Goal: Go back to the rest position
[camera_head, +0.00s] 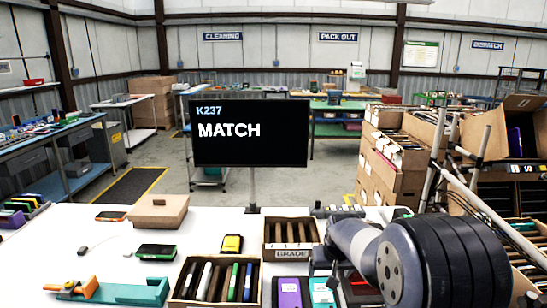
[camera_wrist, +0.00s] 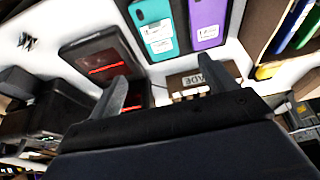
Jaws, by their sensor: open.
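My gripper (camera_wrist: 162,64) shows in the wrist view with its two fingers spread apart and nothing between them. It is over the white table, near the cardboard GRADE box (camera_wrist: 188,80) and a black device with a red line (camera_wrist: 100,62). A teal phone (camera_wrist: 155,28) and a purple phone (camera_wrist: 206,20) lie beyond the fingertips. In the head view my arm reaches in at the lower right and hides part of the table; the fingers cannot be made out there.
A screen reading MATCH (camera_head: 250,133) stands behind the table. A carton of phones (camera_head: 215,281) and the GRADE box (camera_head: 290,238) stand in front of it. Poles (camera_head: 432,160) and stacked cartons (camera_head: 395,165) are close to my arm on the right. Bare white table shows at left.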

